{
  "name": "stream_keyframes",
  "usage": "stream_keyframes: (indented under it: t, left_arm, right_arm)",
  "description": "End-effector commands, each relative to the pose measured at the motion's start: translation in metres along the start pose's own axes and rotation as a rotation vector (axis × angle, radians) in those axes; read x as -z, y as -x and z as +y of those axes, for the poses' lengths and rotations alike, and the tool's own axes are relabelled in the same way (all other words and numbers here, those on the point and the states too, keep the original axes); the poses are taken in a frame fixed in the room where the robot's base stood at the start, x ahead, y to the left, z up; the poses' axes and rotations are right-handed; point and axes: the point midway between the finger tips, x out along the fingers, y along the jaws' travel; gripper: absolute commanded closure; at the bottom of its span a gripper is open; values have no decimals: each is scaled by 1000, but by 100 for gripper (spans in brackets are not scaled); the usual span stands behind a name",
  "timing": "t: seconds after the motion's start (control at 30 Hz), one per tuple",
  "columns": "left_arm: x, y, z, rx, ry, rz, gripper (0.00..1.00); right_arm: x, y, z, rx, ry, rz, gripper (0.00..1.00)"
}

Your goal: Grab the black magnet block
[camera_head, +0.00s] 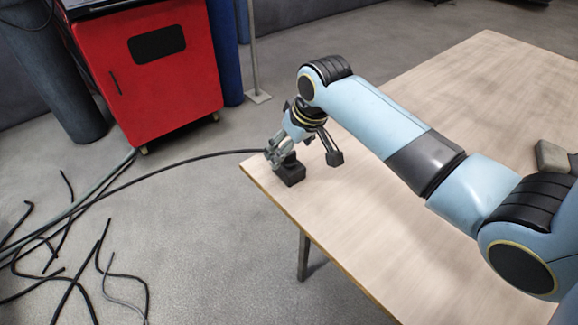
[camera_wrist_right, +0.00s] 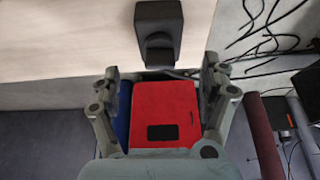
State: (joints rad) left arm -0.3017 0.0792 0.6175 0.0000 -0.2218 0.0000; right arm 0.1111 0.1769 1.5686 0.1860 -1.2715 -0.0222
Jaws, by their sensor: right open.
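The black magnet block (camera_head: 290,174) sits on the wooden table near its far left corner. In the right wrist view it is a dark block (camera_wrist_right: 158,18) with a narrower part, at the top centre of the picture. My right gripper (camera_head: 305,157) is open and empty close to the block, one finger just behind it in the head view and the other to its right. In the right wrist view the open fingers (camera_wrist_right: 160,80) are spread to either side, below the block in the picture. My left gripper is not in view.
The wooden table (camera_head: 450,100) is mostly clear. A grey-brown block (camera_head: 552,157) lies at the right edge of the view. A black cable (camera_head: 190,160) runs towards the table corner. A red cabinet (camera_head: 150,80) stands on the floor beyond, with loose cables (camera_head: 60,260) on the floor.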

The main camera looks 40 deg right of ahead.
Motion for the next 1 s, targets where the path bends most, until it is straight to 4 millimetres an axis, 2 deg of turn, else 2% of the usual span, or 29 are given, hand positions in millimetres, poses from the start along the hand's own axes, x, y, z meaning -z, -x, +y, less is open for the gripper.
stream_keyframes:
  t: [0.07, 0.17, 0.27, 0.43, 0.57, 0.73, 0.77, 1.0]
  left_arm:
    - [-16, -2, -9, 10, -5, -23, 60]
    - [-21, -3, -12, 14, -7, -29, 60]
    - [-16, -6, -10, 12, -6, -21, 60]
    - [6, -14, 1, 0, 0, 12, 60]
    - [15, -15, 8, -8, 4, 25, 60]
    - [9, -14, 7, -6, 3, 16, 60]
    - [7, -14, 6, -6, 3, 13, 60]
    - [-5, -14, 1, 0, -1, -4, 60]
  right_arm:
    - [-1, -9, 0, 0, 0, -2, 21]
    - [0, -16, 0, 0, 0, 0, 21]
    - [-1, -30, -1, 1, 0, -2, 21]
    - [-2, -56, -2, 0, 0, -2, 21]
    - [-1, -63, -2, 0, 1, 1, 21]
    - [-1, -63, -2, 0, 1, 1, 21]
    - [-1, -63, -1, 0, 1, 1, 22]
    - [-1, -62, -1, 0, 1, 0, 54]
